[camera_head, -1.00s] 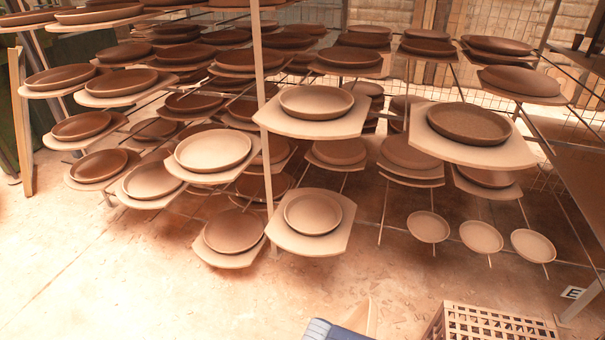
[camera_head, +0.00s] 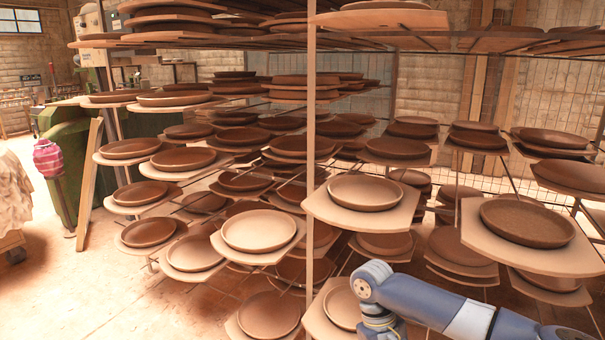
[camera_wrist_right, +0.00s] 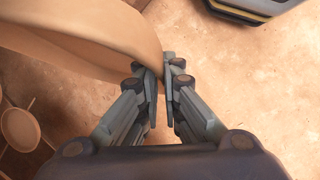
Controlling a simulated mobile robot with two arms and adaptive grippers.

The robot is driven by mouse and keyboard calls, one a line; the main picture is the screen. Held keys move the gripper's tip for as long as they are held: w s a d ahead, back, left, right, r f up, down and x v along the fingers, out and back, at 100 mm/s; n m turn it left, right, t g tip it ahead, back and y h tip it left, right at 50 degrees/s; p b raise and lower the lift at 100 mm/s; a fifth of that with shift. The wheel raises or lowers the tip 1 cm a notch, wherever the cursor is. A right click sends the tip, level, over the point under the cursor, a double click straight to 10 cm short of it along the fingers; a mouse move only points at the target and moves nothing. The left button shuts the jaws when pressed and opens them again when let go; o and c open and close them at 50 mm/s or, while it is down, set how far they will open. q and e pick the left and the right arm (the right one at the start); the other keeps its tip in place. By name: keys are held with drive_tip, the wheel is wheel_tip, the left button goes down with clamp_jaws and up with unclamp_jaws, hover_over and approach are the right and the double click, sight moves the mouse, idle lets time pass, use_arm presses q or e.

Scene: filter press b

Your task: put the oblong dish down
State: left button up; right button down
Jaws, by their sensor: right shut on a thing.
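In the right wrist view a large tan dish (camera_wrist_right: 95,35) with a curved rim fills the upper left; only part of it shows, so I cannot tell its full shape. My right gripper (camera_wrist_right: 165,80) is shut on the edge of this dish, with the fingers on either side of its wall. The sandy floor lies below. In the head view a blue arm link of mine crosses the lower right, but neither the held dish nor a gripper shows there. My left gripper is not in view.
Racks of brown dishes on boards fill the head view. A pale dish (camera_head: 365,192) and a dark dish (camera_head: 527,222) sit on front boards near my arm. A small round dish (camera_wrist_right: 20,130) shows in the wrist view. Floor is open at lower left.

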use_arm(q)
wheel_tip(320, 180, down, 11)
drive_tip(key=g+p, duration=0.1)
drive_tip(key=p, duration=0.9)
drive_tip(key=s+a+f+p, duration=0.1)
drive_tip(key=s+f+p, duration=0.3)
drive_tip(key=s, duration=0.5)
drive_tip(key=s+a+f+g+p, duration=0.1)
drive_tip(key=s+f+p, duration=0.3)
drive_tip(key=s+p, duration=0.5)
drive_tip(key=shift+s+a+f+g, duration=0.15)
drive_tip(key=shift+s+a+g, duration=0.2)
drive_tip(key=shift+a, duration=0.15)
use_arm(e)
drive_tip(key=s+r+m, duration=0.1)
drive_tip(key=s+r, duration=0.3)
drive_tip(key=r, duration=0.7)
drive_tip(key=s+r+m, duration=0.1)
drive_tip(key=s+r, duration=0.3)
drive_tip(key=r, duration=0.7)
drive_tip(key=s+d+r+m+y, duration=0.1)
drive_tip(key=s+r, duration=0.4)
drive_tip(key=r, duration=0.6)
drive_tip(key=shift+d, duration=0.15)
